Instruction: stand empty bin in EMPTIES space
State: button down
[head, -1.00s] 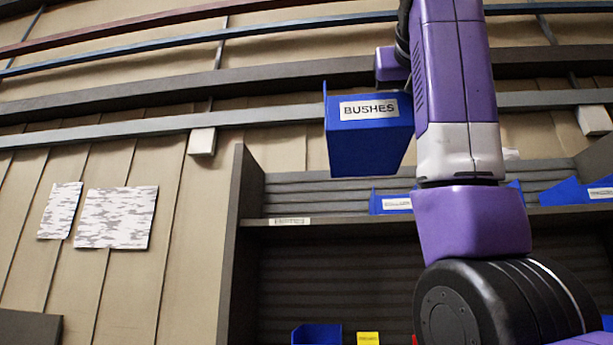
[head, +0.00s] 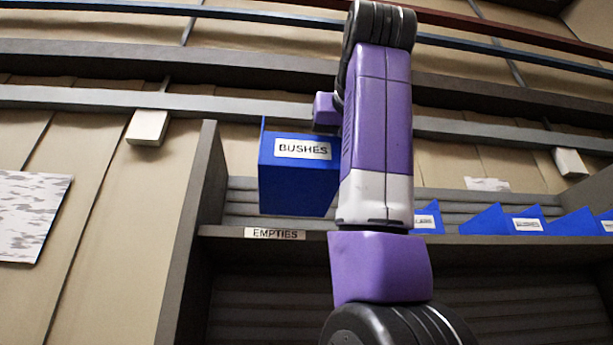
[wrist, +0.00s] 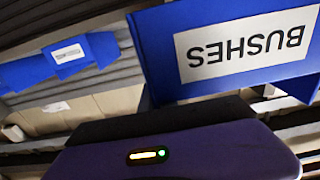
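The blue bin labelled BUSHES (head: 298,180) is in the air in the head view, in front of the upper shelf. Its base is a little above the shelf edge, above and slightly right of the EMPTIES label (head: 275,234). It fills the upper right of the wrist view, its label upside down (wrist: 240,48). My gripper (head: 325,110) shows as a purple part at the bin's upper right; its body also shows in the wrist view (wrist: 165,150), right against the bin. Its fingers are hidden, but the bin hangs from it. The bin's inside is hidden.
Several blue labelled bins (head: 525,222) stand on the shelf to the right, partly behind my arm. The shelf's left side panel (head: 192,225) stands close to the left of the held bin. The shelf above the EMPTIES label looks clear where it shows.

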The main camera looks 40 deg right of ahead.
jog(key=shift+w+d, duration=0.1)
jog(key=shift+w, duration=0.45)
jog(key=shift+p+x, duration=1.8)
jog(key=shift+x, duration=3.6)
jog(key=shift+f+p+x, duration=0.15)
jog(key=shift+p+x, duration=1.1)
jog(key=shift+x, duration=1.35)
jog(key=shift+f+p+x, duration=0.2)
jog(key=shift+p+x, duration=1)
jog(key=shift+x, duration=1.45)
jog(key=shift+p+x, duration=0.55)
jog(key=shift+x, duration=0.5)
jog(key=shift+d+f, duration=0.15)
jog(key=shift+f, duration=0.45)
jog(key=c, duration=1.6)
grip_release()
jog(key=shift+o, duration=0.2)
